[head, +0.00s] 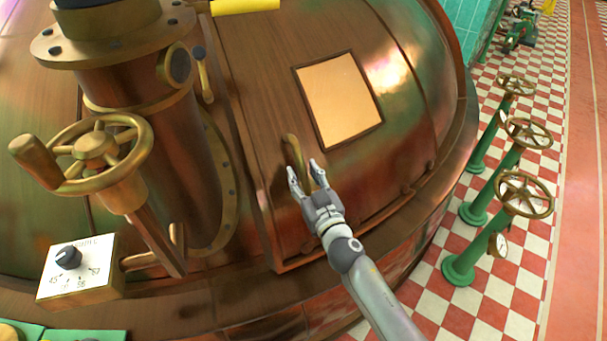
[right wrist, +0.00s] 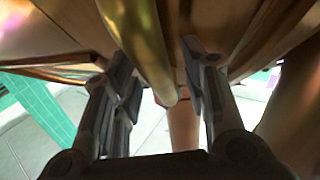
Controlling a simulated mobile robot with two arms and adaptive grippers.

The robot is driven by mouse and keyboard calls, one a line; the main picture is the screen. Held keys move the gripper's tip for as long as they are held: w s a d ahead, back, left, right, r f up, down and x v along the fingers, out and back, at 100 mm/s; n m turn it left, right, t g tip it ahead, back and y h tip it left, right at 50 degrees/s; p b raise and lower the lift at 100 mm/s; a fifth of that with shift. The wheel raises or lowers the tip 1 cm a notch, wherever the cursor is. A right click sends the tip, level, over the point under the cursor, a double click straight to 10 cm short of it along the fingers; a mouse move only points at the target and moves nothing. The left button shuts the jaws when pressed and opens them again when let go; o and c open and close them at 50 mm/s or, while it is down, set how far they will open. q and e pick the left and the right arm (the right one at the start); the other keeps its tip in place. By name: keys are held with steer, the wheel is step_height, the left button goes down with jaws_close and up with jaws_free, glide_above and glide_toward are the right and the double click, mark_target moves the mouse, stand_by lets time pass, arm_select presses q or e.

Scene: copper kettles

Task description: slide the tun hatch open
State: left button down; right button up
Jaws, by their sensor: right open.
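The tun hatch (head: 262,120) is a copper panel with a pale rectangular window (head: 339,99), set on the big domed copper tun. A curved brass handle (head: 296,155) stands on the hatch below and left of the window. My right gripper (head: 305,171) is at the handle's lower part, fingers open and pointing up the dome. In the right wrist view the brass handle (right wrist: 140,45) comes down between the two open fingers (right wrist: 158,95); I see gaps beside it and no firm grip. My left gripper is not in view.
Left of the hatch stand a copper column with a brass handwheel (head: 97,150) and a dial box (head: 78,268). Green valve stands with brass wheels (head: 525,193) are on the checkered floor at right. A yellow bar (head: 244,6) lies at the top.

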steer(key=shift+w+a, duration=0.15)
steer(key=shift+w, duration=0.15)
steer(key=shift+c, duration=0.5)
jaws_close()
